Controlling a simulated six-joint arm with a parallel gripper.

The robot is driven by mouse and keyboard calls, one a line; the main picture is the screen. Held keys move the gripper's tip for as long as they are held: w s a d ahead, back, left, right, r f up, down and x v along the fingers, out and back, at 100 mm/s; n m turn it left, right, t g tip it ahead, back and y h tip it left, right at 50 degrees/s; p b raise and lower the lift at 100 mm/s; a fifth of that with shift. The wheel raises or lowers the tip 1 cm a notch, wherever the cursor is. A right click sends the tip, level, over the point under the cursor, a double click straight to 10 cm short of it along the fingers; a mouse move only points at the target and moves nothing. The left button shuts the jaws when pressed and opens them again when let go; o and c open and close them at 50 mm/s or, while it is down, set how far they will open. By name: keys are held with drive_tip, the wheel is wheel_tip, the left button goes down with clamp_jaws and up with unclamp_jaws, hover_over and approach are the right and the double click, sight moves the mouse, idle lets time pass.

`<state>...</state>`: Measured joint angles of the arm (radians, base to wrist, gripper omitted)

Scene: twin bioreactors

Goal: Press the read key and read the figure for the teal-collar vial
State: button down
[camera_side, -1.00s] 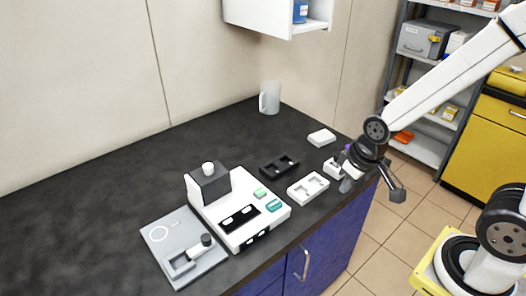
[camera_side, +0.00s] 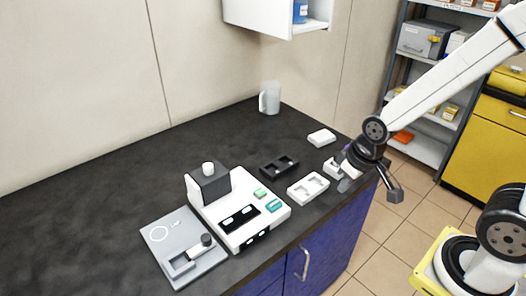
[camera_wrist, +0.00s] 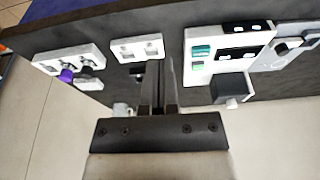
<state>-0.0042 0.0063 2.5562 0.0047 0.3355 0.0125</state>
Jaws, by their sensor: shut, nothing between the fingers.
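The white reader (camera_side: 225,212) stands on the dark bench, with a black block (camera_side: 209,184) and white knob on its back part. Two keys sit on its right part, a pale green key (camera_side: 260,193) and a teal key (camera_side: 274,205). Two dark windows (camera_side: 240,218) are beside them; no figure is legible. The reader also shows in the wrist view (camera_wrist: 229,43). My gripper (camera_side: 346,180) is at the right bench edge by a white rack, well right of the reader. Its fingers (camera_wrist: 159,62) are shut and empty. I cannot make out a teal-collar vial.
A white rack (camera_wrist: 68,58) holds a purple-collared item (camera_wrist: 66,75). A white two-slot tray (camera_side: 308,188), a black tray (camera_side: 279,166) and a small white block (camera_side: 321,138) lie nearby. A grey plate (camera_side: 163,240) with a black-topped piece is left. A mug (camera_side: 270,98) stands behind.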

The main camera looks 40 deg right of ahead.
sight(276, 206)
drive_tip(key=w+a+m+t+y, duration=0.1)
drive_tip(key=w+a+m+t, duration=0.5)
drive_tip(key=w, duration=0.8)
drive_tip(key=shift+a+f+m, duration=0.4)
drive_tip(key=shift+a+m, duration=0.4)
drive_tip(key=shift+a, duration=0.15)
drive_tip(key=shift+f, duration=0.15)
drive_tip(key=shift+f, duration=4.25)
drive_tip(key=shift+s+f, duration=0.1)
drive_tip(key=shift+f, duration=0.75)
drive_tip(key=shift+r, duration=0.8)
drive_tip(key=shift+r, duration=0.1)
